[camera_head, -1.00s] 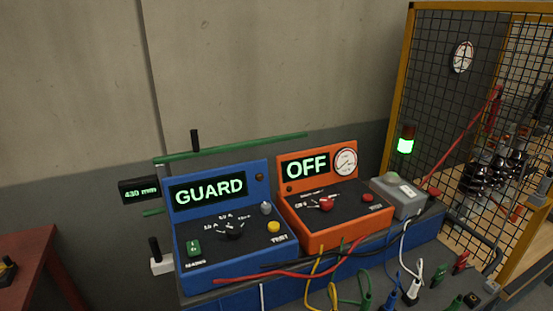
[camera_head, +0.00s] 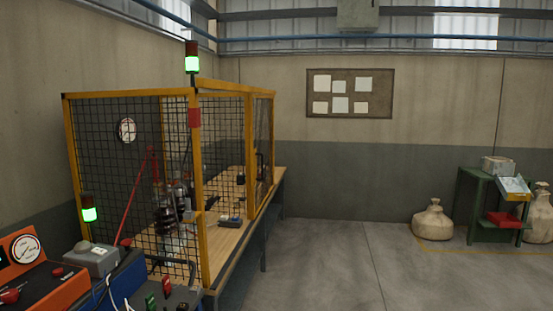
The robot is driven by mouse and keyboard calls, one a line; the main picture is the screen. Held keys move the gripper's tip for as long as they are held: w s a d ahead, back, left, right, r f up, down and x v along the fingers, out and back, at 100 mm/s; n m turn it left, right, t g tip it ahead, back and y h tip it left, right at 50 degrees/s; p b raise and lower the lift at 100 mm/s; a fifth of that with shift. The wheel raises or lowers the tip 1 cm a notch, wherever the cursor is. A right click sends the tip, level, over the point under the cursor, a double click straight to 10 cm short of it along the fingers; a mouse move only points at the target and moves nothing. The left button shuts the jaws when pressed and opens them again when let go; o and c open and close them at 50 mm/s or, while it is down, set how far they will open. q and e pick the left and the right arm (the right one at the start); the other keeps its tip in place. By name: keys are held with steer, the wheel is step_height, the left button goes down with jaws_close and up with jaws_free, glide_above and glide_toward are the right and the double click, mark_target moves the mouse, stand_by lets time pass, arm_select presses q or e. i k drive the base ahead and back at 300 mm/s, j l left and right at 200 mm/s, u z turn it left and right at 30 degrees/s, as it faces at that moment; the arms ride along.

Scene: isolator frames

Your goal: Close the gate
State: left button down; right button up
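A mesh cage with a yellow frame (camera_head: 202,240) stands on a wooden-topped bench at the left. Its near mesh panel (camera_head: 100,180) faces the control boxes. More mesh panels (camera_head: 222,130) run along its right side towards the back wall. I cannot tell for sure which panel is the gate, or whether it stands open. Inside the cage are dark ribbed insulators (camera_head: 165,218), a sloping red rod (camera_head: 138,198) and a round dial (camera_head: 127,130). Neither of my grippers is in view.
An orange control box (camera_head: 45,285) and a grey box (camera_head: 92,258) stand at lower left. Open floor (camera_head: 330,255) lies right of the bench. A green stand (camera_head: 478,205) and sacks (camera_head: 433,220) are far right.

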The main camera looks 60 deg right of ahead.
mark_target(254, 154)
steer(key=k+z, duration=0.15)
steer(key=z, duration=0.3)
steer(key=k+l+z, duration=0.1)
steer(key=z, duration=0.4)
steer(key=k+l+z, duration=0.1)
steer(key=z, duration=0.35)
steer(key=i+z, duration=0.35)
steer(key=i, duration=1.4)
steer(key=i+j, duration=0.1)
steer(key=i, duration=1.5)
steer(key=i+l+z, duration=0.35)
steer(key=i, duration=0.15)
steer(key=i+z, duration=0.4)
steer(key=i+l, duration=0.05)
steer(key=i, duration=0.1)
